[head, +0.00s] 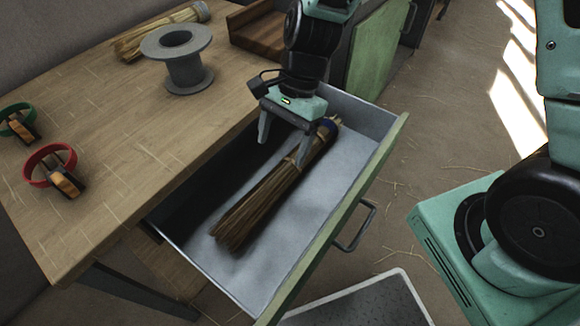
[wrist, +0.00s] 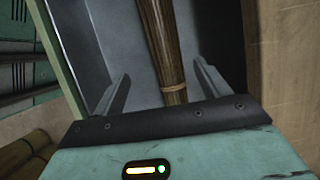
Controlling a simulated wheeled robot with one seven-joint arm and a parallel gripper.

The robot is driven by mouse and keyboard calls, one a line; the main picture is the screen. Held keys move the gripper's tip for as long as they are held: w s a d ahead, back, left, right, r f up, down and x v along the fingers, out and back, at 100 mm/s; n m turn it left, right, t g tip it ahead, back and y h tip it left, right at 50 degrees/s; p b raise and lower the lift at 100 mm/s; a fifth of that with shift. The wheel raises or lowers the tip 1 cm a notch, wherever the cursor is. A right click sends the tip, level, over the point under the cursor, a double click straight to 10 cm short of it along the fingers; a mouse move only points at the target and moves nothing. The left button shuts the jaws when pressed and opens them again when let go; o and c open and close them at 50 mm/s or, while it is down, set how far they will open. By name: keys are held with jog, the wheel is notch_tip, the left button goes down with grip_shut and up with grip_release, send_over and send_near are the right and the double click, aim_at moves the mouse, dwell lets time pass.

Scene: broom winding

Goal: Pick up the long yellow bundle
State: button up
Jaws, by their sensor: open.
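A long yellow-brown straw bundle (head: 262,202) lies lengthwise in the open drawer (head: 368,170), with a tie band near its upper end. My gripper (head: 284,142) is open above the bundle's upper part, fingers pointing down. In the wrist view the bundle (wrist: 163,45) runs between the two spread fingers (wrist: 162,85), with a band near the gripper body. The fingers appear apart from it. The gripper hides part of the bundle's upper end. A shorter, paler straw bundle (head: 155,37) lies on the table's far edge.
A grey spool (head: 178,58), a red ring clamp (head: 50,168) and a green ring clamp (head: 17,121) sit on the wooden table (head: 110,120). A wooden tray (head: 262,30) is behind the drawer. A grey-topped panel (head: 365,300) stands in front.

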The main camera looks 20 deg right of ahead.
aim_at(265, 188)
jog(key=b+x, duration=0.2)
jog(key=x, duration=0.7)
jog(key=shift+w, duration=0.1)
jog(key=shift+a+b+x, duration=0.25)
jog(key=shift+b+x, duration=0.25)
jog(key=shift+x, duration=0.85)
jog(key=shift+a+b+x, duration=0.2)
jog(key=shift+b+x, duration=0.25)
jog(key=shift+x, duration=0.9)
jog(key=shift+w+r, duration=0.1)
jog(key=shift+r, duration=0.15)
jog(key=c, duration=1.1)
